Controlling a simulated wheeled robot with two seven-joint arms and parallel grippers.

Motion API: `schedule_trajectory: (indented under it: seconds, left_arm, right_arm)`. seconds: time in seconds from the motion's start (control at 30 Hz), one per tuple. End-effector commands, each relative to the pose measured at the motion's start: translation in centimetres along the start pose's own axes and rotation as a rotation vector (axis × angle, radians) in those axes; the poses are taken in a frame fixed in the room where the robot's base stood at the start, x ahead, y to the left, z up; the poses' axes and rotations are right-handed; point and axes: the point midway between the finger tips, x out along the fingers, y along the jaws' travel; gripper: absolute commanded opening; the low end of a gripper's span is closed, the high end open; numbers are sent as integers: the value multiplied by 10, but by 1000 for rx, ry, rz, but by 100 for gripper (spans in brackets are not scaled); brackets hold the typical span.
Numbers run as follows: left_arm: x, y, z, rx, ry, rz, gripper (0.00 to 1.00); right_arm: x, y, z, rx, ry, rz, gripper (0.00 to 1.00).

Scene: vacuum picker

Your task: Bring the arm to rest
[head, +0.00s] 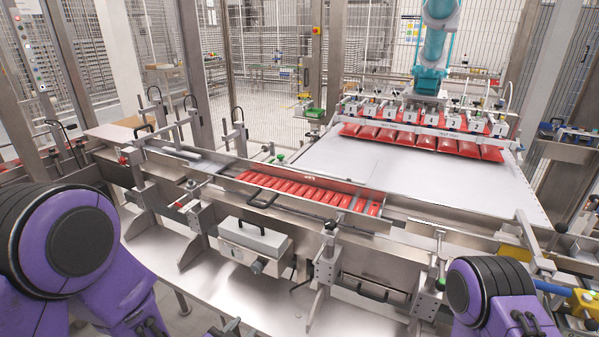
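My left arm (70,250) shows as purple and black links at the lower left. Small dark parts at the bottom edge seem to be the tip of my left gripper (226,327), mostly cut off by the frame. Whether it is open or shut does not show. My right arm (490,295) shows as purple links at the lower right, in front of the conveyor rail. My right gripper is not visible.
A steel conveyor (420,215) crosses ahead, carrying a row of red packs (300,190). Behind it, a teal robot arm (432,50) holds a vacuum picker (420,117) over red packs on a white surface (350,170). Metal posts and clamps stand along the near rail.

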Motion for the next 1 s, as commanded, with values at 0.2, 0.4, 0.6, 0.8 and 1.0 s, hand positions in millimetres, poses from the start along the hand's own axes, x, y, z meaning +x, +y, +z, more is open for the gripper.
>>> schedule_trajectory:
  seconds: [0.2,0.4,0.6,0.8,1.0]
  left_arm:
    - [-35,1,200,-827,-438,-307,35]
    - [-105,22,329,-990,-725,-555,35]
    - [-133,42,364,-976,-830,-568,35]
    - [-133,42,363,-975,-829,-566,35]
    - [-133,42,362,-975,-828,-565,35]
  right_arm:
    - [35,-3,14,0,0,0,100]
    - [58,-5,24,0,0,0,100]
    - [64,-6,26,0,0,0,100]
    - [62,-6,26,0,0,0,100]
    - [62,-6,26,0,0,0,100]
